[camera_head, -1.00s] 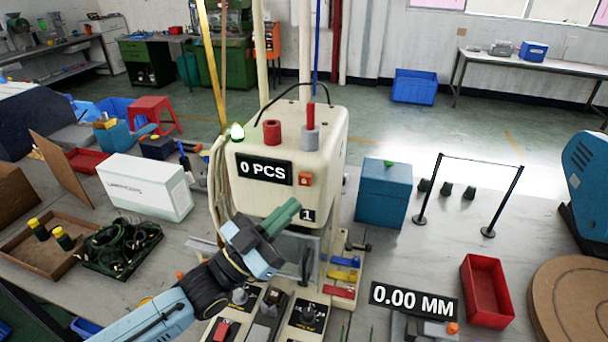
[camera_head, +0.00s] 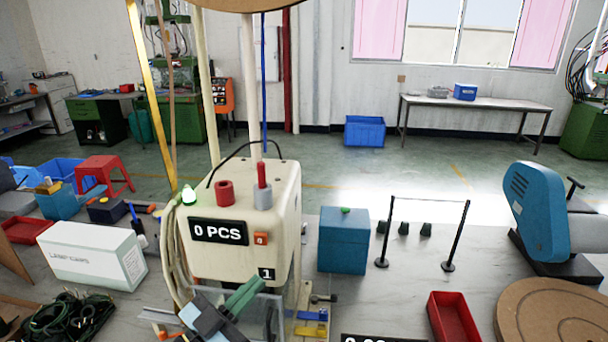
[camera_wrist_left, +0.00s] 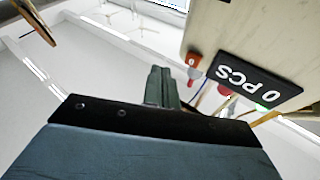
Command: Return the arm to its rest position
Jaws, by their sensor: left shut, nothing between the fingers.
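My left gripper (camera_head: 254,286) is at the bottom of the head view, in front of the cream moulding machine (camera_head: 240,262). Its green fingers are together with nothing between them. In the left wrist view the closed fingers (camera_wrist_left: 161,84) point up past the dark gripper body, with the machine's "0 PCS" sign (camera_wrist_left: 254,83) to their right. Most of my left arm is below the head view's edge. My right gripper is in neither view.
A white box (camera_head: 85,254) stands left of the machine and green cables (camera_head: 70,318) lie at the lower left. A teal box (camera_head: 343,243), two black posts with a cord, a red tray (camera_head: 455,318) and a round wooden board (camera_head: 550,312) are to the right.

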